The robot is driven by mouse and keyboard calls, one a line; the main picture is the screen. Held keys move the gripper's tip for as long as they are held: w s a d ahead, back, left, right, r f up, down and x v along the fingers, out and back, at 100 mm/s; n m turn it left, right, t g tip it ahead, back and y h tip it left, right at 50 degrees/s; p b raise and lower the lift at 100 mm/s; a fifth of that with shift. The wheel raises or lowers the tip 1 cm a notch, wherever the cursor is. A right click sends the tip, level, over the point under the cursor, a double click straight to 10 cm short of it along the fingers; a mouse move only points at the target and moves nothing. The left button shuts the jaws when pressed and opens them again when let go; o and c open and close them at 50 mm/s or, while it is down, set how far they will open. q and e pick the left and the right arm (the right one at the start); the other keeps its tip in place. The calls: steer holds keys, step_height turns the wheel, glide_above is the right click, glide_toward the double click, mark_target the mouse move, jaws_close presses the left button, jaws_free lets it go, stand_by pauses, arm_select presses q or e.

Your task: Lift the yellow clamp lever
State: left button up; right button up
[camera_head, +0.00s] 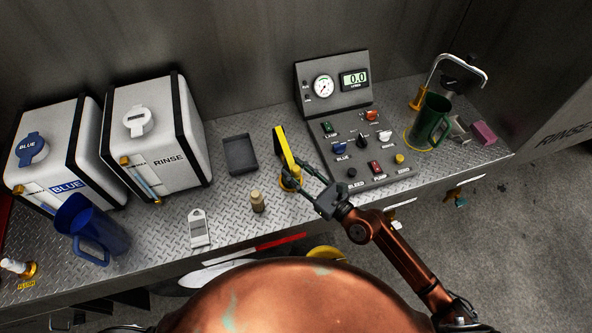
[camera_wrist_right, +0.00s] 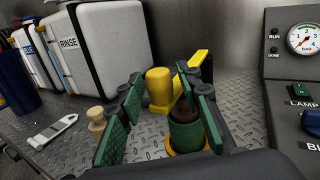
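The yellow clamp lever (camera_head: 284,147) stands up, tilted, from a yellow base on the metal bench, left of the control panel. In the right wrist view its yellow bar (camera_wrist_right: 198,63) shows behind the right finger, beside a yellow rounded cylinder (camera_wrist_right: 158,88). A dark green and brown fitting (camera_wrist_right: 187,132) sits in a yellow ring below. My right gripper (camera_head: 303,175) is at the lever's base, coming from the lower right. Its green-padded fingers (camera_wrist_right: 162,92) are spread, with the yellow cylinder showing between them. Contact cannot be told. My left gripper is out of view.
The control panel (camera_head: 362,140) stands close right of the lever. A small tan bottle (camera_head: 257,201), a white tag (camera_head: 200,229) and a dark tray (camera_head: 239,155) lie to the left. A blue jug (camera_head: 94,232) and a green jug (camera_head: 428,121) stand farther off.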

jaws_close()
stand_by(0.5)
